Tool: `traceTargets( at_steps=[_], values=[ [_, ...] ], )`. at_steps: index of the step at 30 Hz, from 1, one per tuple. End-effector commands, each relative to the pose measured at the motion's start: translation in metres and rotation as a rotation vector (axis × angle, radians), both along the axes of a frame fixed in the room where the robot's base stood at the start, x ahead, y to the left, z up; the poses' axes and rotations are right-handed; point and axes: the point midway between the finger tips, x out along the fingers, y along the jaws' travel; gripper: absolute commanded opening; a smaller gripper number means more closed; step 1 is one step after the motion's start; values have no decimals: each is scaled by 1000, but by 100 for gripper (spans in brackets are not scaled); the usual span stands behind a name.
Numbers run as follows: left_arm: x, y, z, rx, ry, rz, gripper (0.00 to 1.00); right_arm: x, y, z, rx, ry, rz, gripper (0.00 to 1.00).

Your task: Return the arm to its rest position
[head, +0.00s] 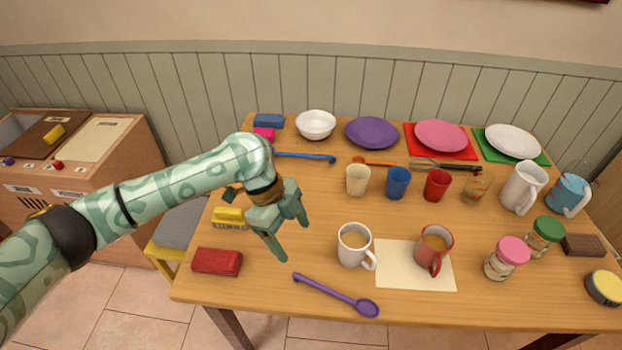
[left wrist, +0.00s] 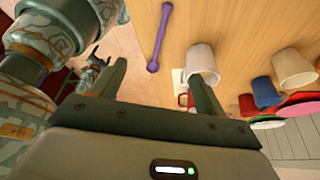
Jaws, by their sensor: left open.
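My left gripper (head: 292,232) is open and empty above the left part of the wooden table. Its arm reaches in from the left edge of the head view. The left gripper's two fingers also show apart in the left wrist view (left wrist: 160,85), with nothing held between them. A white mug of coffee (head: 354,246) stands to the right of the gripper in the head view. A purple spoon (head: 335,293) lies in front of it near the table's front edge. My right gripper is not in the head view.
A red mug (head: 433,250) stands on a cream mat (head: 400,278). Cups, plates and jars fill the back and right. A cabinet (head: 75,190) stands at the left.

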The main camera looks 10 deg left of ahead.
Motion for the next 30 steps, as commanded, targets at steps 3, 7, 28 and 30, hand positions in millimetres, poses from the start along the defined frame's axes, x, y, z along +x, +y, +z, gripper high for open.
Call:
traceTargets(
  at_steps=[3,7,28,30],
  values=[
    [0,0,0,0,0,0,74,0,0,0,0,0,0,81],
    [-8,-8,-8,-10,-10,1,74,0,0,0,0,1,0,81],
    [-132,113,-51,96,-479,1109,74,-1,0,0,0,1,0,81],
    [-145,139,-49,158,-513,1183,74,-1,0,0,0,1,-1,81]
  ],
)
